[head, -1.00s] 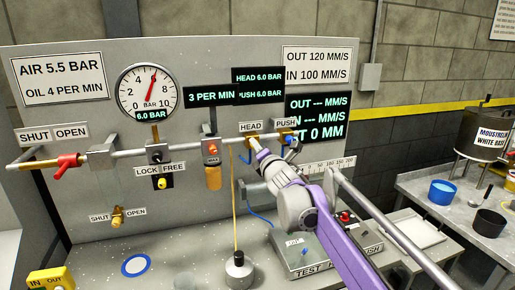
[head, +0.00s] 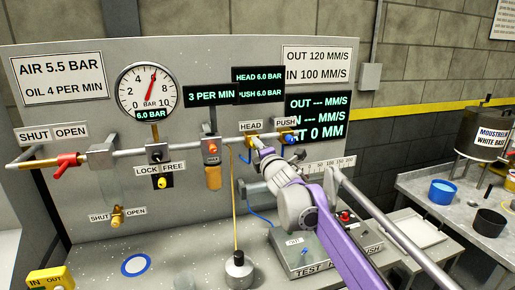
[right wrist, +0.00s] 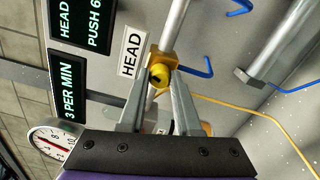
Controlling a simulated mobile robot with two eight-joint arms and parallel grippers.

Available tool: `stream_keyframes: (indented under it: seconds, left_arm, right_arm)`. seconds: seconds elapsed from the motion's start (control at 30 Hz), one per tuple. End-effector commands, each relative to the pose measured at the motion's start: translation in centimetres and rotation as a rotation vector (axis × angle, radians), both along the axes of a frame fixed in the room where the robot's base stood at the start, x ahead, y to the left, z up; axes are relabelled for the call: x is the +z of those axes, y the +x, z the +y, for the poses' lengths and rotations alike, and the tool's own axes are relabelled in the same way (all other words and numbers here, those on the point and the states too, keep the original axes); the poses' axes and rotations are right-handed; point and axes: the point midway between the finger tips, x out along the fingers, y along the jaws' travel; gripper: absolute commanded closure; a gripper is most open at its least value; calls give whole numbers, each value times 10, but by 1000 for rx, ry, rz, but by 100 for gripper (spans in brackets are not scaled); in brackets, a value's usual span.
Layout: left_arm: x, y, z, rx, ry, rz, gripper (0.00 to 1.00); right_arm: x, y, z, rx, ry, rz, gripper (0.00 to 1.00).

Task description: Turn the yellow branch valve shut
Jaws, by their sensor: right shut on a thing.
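The yellow valve (right wrist: 159,76) sits on a brass block on the pipe, beside the HEAD sign, in the right wrist view. My right gripper (right wrist: 160,82) has a finger on either side of its round yellow knob and is shut on it. In the head view my right gripper (head: 256,152) is at the brass block under the HEAD sign (head: 250,126), and its wrist hides the knob. How far the valve is turned cannot be told. My left gripper is not in view.
The blue-marked PUSH fitting (head: 288,138) is close on the right. A red-handled valve (head: 67,161), a yellow knob (head: 162,183) and a small brass valve (head: 117,216) are farther left. A grey test box (head: 310,258) lies below my arm. The gauge (head: 148,91) shows 6.0 bar.

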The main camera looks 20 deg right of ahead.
Motion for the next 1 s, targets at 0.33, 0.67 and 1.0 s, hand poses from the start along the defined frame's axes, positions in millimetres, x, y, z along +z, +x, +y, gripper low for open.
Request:
stream_keyframes:
  seconds: [0.33,0.67,1.0]
  left_arm:
    - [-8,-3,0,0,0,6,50]
    - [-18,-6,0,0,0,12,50]
    - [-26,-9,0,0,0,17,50]
  right_arm:
    - [-1,0,0,0,330,11,100]
    - [-2,0,0,0,642,22,100]
    - [-2,0,0,1,901,31,100]
